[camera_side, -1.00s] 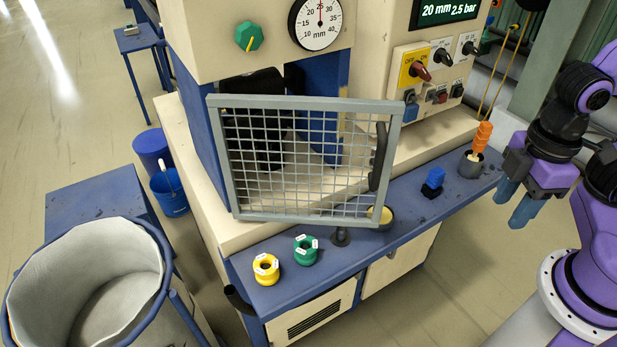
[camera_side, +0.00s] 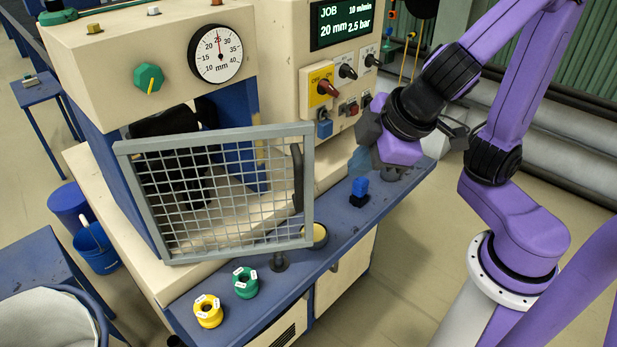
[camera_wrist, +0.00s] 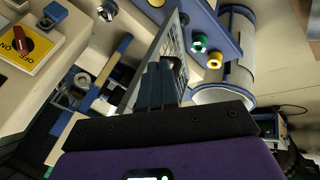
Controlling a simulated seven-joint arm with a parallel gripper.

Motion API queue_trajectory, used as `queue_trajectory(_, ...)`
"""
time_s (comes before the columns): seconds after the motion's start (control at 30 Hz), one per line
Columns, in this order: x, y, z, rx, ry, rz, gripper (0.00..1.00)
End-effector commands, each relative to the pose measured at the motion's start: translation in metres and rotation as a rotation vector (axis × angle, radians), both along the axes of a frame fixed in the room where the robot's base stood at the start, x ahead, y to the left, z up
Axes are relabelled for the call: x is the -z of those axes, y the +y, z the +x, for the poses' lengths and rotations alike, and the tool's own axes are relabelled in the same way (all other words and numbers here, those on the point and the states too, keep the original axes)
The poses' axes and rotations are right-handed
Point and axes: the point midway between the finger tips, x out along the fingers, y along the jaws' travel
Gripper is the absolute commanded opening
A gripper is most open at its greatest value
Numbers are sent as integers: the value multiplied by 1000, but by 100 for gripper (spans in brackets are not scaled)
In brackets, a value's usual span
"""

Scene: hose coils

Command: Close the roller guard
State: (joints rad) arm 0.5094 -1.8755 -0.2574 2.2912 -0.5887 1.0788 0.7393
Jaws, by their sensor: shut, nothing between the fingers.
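The roller guard (camera_side: 225,197) is a grey framed mesh panel that stands swung out from the front of the machine. Its black upright handle (camera_side: 297,178) is at its right edge. In the side view my gripper (camera_side: 360,160) is to the right of the guard, apart from the handle, above the blue ledge. In the wrist view my blue fingers (camera_wrist: 157,84) are together and empty, and the guard (camera_wrist: 140,75) shows edge-on beyond them. The fingers hide part of the guard there. The rollers behind the mesh are hard to make out.
The control panel (camera_side: 340,95) with knobs is behind my gripper. A blue bucket (camera_side: 96,248) stands on the floor at left.

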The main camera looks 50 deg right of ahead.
Motion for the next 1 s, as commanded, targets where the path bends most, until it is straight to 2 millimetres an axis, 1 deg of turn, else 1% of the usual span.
queue_trajectory(0.03, -8, 10, 5, 9, -42, 22, 0)
queue_trajectory(0.1, -16, 19, 11, 27, -87, 50, 0)
queue_trajectory(0.2, -21, 25, 15, 42, -119, 71, 0)
queue_trajectory(0.27, -20, 26, 18, 45, -126, 74, 0)
queue_trajectory(0.37, -13, 25, 23, 49, -125, 73, 0)
queue_trajectory(0.6, 20, 25, 47, 50, -120, 68, 0)
queue_trajectory(0.77, 39, 27, 60, 48, -120, 70, 0)
queue_trajectory(1.0, 54, 28, 73, 47, -122, 73, 0)
